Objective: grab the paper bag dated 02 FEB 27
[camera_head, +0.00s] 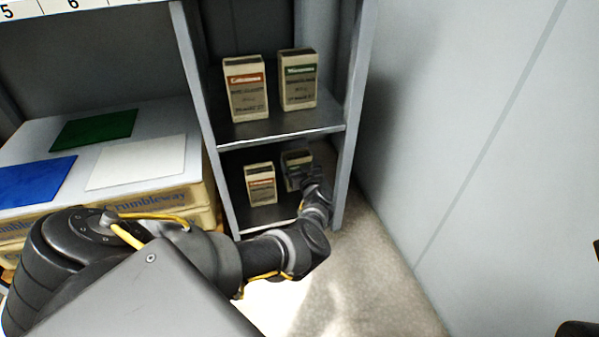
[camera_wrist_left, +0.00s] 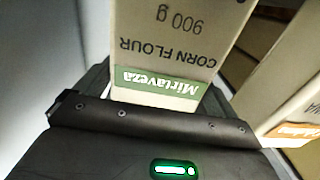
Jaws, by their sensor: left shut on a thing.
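My left gripper (camera_head: 301,174) reaches into the lower shelf at the right and is shut on a paper bag with a green label (camera_head: 293,158). In the left wrist view this green-label bag (camera_wrist_left: 165,50) appears upside down, reading Mirtaveza, corn flour, 900 g, between the dark fingers. Its date is not visible. A paper bag with an orange label (camera_head: 260,184) stands left of it. On the shelf above stand another orange-label bag (camera_head: 246,90) and another green-label bag (camera_head: 297,80). Their date lines are too small to read surely. My right gripper is not in view.
A shelf post (camera_head: 354,120) stands close right of the gripper. The upper shelf board (camera_head: 280,131) lies over the lower bags. Left is a stack of cartons (camera_head: 185,204) beneath a pale board with blue, white and green sheets. Pale wall and open floor lie right.

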